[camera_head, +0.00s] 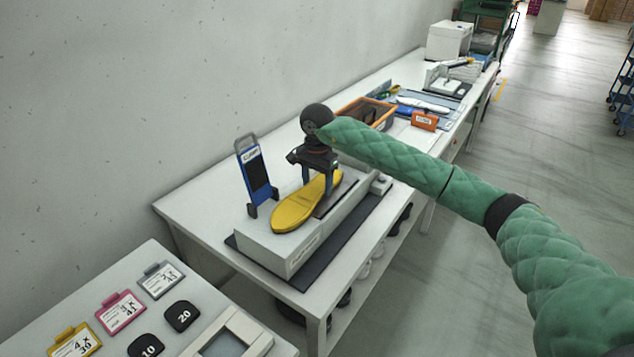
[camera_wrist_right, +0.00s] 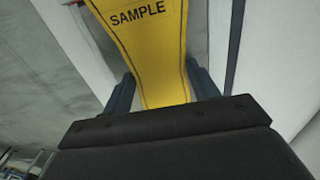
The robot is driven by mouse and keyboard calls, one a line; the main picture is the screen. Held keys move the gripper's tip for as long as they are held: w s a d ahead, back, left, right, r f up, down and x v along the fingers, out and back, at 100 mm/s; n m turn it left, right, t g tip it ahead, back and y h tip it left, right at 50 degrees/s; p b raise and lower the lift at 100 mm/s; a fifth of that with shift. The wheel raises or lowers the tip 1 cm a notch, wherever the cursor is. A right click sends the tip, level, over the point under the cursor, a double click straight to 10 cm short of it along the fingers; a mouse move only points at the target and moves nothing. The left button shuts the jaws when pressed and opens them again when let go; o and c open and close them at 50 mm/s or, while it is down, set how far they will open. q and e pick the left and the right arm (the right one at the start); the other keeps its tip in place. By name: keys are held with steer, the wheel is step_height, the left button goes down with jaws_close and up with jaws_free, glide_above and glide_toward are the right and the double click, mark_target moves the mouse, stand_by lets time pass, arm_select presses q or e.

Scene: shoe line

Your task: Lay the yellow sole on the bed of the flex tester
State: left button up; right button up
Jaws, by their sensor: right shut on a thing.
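The yellow sole (camera_head: 294,212) is over the white bed of the flex tester (camera_head: 270,243) in the head view, lying lengthwise along it. I cannot tell whether it touches the bed. My right gripper (camera_head: 318,188) points down and is shut on the sole near its far end. In the right wrist view the sole (camera_wrist_right: 150,45) reads "SAMPLE" and runs between the two fingers of my right gripper (camera_wrist_right: 162,92). The gripper hides part of the sole's far end. My left gripper is not in view.
A blue stand (camera_head: 257,176) stands beside the tester on the wall side. A dark mat (camera_head: 333,243) lies under the tester. Farther along the bench are an orange-rimmed tray (camera_head: 382,106) and an orange sign (camera_head: 424,121). A nearer table (camera_head: 215,289) holds coloured cards and black weights.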

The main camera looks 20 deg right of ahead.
steer(key=o, duration=1.1)
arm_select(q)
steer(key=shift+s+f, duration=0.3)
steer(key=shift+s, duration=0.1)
arm_select(e)
steer(key=shift+o, duration=0.6)
steer(key=shift+r, duration=0.1)
steer(key=shift+r, duration=0.25)
step_height(320, 180, up, 6)
steer(key=shift+f+p, duration=0.1)
steer(key=shift+p, duration=0.25)
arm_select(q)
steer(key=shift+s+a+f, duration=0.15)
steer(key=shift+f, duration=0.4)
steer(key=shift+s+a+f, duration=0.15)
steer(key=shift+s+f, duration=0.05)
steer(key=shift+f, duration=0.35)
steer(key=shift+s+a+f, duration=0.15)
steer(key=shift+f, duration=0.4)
arm_select(e)
steer(key=shift+r, duration=0.65)
